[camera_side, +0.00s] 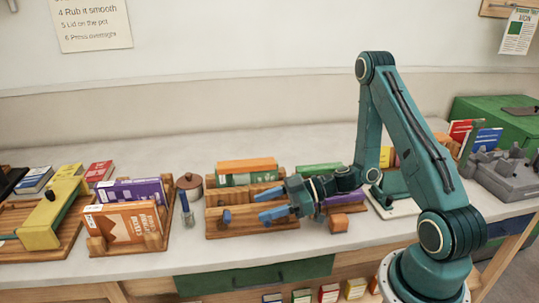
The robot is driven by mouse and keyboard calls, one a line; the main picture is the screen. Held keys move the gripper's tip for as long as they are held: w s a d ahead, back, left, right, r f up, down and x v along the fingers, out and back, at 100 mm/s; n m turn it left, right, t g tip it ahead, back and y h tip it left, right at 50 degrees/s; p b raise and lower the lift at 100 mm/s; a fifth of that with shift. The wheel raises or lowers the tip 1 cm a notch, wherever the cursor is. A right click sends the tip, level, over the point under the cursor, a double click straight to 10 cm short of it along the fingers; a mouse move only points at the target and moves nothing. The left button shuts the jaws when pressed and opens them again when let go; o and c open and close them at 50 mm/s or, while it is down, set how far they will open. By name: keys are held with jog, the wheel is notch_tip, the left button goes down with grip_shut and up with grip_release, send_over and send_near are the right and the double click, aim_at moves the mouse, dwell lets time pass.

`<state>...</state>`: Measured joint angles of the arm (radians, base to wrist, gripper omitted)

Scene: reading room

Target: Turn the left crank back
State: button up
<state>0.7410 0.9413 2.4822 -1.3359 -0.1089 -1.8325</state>
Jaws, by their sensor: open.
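A wooden stand (215,232) sits mid-counter with books in its rear slots. A small blue knob (227,217) stands at its left front and looks like the left crank's handle; the crank arm is too small to make out. My gripper (259,205) points left over the stand, to the right of the blue knob and apart from it. Its two blue fingers are spread with nothing visible between them. An orange block (338,223) lies right of my gripper; I cannot tell whether it belongs to a second crank. My gripper hides part of the stand.
A wooden holder (97,245) with orange and purple books stands at the left. A blue upright tool (187,212) and a brown lidded pot (190,185) stand between it and the stand. A yellow-barred press (42,222) is far left. A grey device (505,175) is far right.

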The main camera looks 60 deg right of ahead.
jog(key=shift+v, duration=2.85)
